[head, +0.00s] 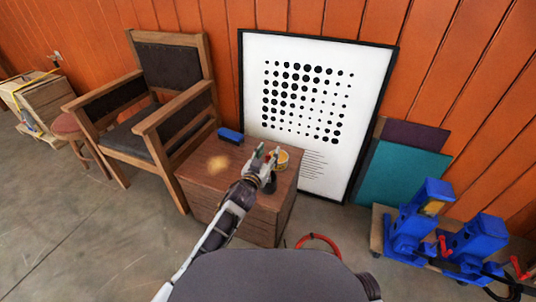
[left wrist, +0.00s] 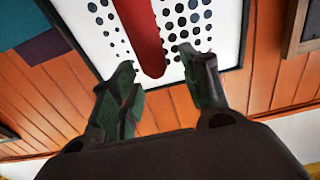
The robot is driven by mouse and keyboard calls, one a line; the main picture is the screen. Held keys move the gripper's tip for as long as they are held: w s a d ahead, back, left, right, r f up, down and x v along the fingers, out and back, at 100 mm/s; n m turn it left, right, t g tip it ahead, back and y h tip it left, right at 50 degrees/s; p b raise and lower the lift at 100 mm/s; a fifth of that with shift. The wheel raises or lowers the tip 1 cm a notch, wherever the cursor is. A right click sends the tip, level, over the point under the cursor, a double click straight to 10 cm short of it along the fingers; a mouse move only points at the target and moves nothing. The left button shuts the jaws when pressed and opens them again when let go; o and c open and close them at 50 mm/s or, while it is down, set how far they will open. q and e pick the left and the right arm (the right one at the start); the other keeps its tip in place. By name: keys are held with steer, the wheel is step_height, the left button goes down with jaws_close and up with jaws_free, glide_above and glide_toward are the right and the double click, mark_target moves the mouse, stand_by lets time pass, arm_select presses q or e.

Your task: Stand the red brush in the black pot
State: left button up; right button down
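My left gripper (head: 266,154) is above the right part of the brown wooden box. In the left wrist view its two dark green fingers (left wrist: 158,62) are spread apart. A red rod, which looks like the brush's handle (left wrist: 146,32), comes in from the top, and its rounded end lies between the fingertips with gaps visible on both sides. The brush is not clear in the head view, and its bristles are out of sight. I cannot make out the black pot with certainty; a small dark shape shows beside the gripper. My right gripper is not in view.
The wooden box (head: 206,185) also bears a blue block-like object (head: 230,135) and a yellow round item (head: 282,157). A dotted poster (head: 345,70) leans behind. An armchair (head: 150,105) stands left, blue presses (head: 420,215) right. A red hoop (head: 320,238) is near the box.

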arm_select(q)
steer(key=shift+s, duration=0.1)
steer(key=v, duration=1.1)
steer(key=shift+s, duration=0.35)
stand_by(0.4)
steer(key=shift+a, duration=0.1)
stand_by(1.1)
